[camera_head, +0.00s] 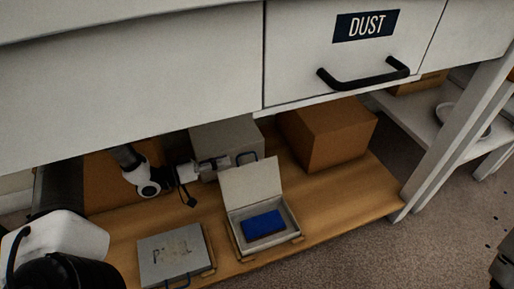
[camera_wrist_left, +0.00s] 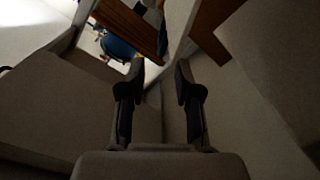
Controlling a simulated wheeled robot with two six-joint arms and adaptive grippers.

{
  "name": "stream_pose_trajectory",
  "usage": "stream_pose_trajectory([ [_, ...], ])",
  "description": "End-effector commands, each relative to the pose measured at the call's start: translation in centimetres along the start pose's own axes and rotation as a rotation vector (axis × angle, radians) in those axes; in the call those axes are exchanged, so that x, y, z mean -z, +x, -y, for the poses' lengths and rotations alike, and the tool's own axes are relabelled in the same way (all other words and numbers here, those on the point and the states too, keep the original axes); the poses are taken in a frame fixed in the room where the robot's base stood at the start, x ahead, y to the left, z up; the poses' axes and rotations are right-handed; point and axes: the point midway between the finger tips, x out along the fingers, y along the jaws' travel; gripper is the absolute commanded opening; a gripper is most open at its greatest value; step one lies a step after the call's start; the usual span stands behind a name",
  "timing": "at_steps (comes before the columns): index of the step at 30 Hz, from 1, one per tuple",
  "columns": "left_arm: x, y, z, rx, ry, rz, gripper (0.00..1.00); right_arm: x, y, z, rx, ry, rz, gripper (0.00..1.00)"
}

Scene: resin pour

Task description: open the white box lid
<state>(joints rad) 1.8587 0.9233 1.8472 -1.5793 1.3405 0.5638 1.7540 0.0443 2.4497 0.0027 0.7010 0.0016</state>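The white box (camera_head: 290,236) sits on the wooden lower shelf with its lid (camera_head: 252,187) standing up, so the box is open. A blue block (camera_head: 263,224) lies inside it. My left gripper (camera_head: 222,162) is behind and just above the raised lid's top left corner, in front of a grey box. In the left wrist view my left gripper (camera_wrist_left: 159,70) has its two fingers apart with nothing held between them. Whether a finger touches the lid, I cannot tell. My right gripper is not in view.
A closed grey case (camera_head: 168,256) lies left of the white box. A grey box (camera_head: 222,134) and a brown cardboard box (camera_head: 328,137) stand behind. A white jug (camera_head: 70,232) is at far left. The bench with a DUST drawer (camera_head: 350,60) hangs over the shelf.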

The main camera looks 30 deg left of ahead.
Motion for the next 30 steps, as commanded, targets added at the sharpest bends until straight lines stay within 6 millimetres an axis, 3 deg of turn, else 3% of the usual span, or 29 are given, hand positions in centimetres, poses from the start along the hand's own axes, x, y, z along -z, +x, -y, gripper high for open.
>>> stream_pose_trajectory([
  [5,-0.2,0.9,0.2,-0.003,0.001,0.001,0.33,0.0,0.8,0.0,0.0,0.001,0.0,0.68],
  [16,-0.3,7.2,0.2,-0.002,0.002,0.001,0.33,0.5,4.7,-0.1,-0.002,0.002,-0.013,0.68],
  [25,0.0,7.8,0.0,0.0,0.0,0.0,0.33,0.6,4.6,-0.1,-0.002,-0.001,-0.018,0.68],
  [28,0.0,7.8,0.0,0.0,0.0,0.0,0.0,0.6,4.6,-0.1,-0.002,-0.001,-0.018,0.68],
  [30,0.0,7.8,0.0,0.0,0.0,0.0,0.0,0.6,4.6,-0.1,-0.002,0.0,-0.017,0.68],
])
